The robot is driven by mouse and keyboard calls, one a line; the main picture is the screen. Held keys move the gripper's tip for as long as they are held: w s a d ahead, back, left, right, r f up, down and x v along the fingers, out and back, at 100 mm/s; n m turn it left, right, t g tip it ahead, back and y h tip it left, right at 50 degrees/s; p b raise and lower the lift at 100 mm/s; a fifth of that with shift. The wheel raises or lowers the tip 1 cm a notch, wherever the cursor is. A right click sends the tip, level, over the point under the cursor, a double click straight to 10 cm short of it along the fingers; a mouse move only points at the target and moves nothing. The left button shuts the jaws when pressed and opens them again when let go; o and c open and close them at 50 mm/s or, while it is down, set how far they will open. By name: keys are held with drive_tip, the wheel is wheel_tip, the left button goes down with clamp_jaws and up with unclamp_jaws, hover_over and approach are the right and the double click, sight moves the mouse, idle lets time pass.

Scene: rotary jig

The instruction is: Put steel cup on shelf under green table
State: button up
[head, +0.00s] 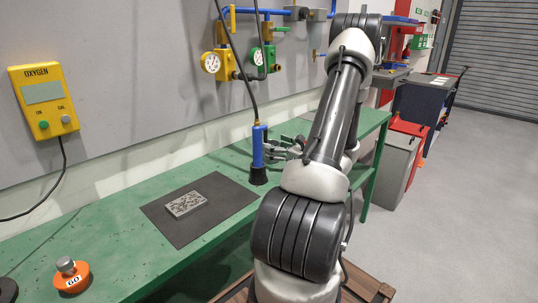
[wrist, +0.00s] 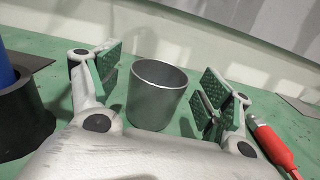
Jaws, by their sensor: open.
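The steel cup (wrist: 158,90) stands upright on the green table (head: 115,222) in the wrist view, between the two green-padded fingers of my gripper (wrist: 162,82). The fingers are open, one on each side of the cup, with a visible gap on both sides. In the head view my gripper (head: 286,147) is low over the table beside the blue tool; I cannot make out the cup there, as my arm blocks that area. The shelf under the table is mostly hidden by the tabletop and my arm.
A blue cylinder in a black base (head: 258,172) stands close left of my gripper, with a cable rising from it. A red-handled item (wrist: 273,148) lies right of the fingers. A dark mat (head: 160,217) with a grey block (head: 186,204) lies nearer.

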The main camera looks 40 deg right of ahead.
drive_tip(key=w, duration=0.3)
drive_tip(key=shift+w, duration=0.25)
drive_tip(key=shift+a, duration=0.1)
drive_tip(key=shift+c, duration=0.4)
drive_tip(key=c, duration=1.2)
drive_tip(key=shift+o, duration=0.2)
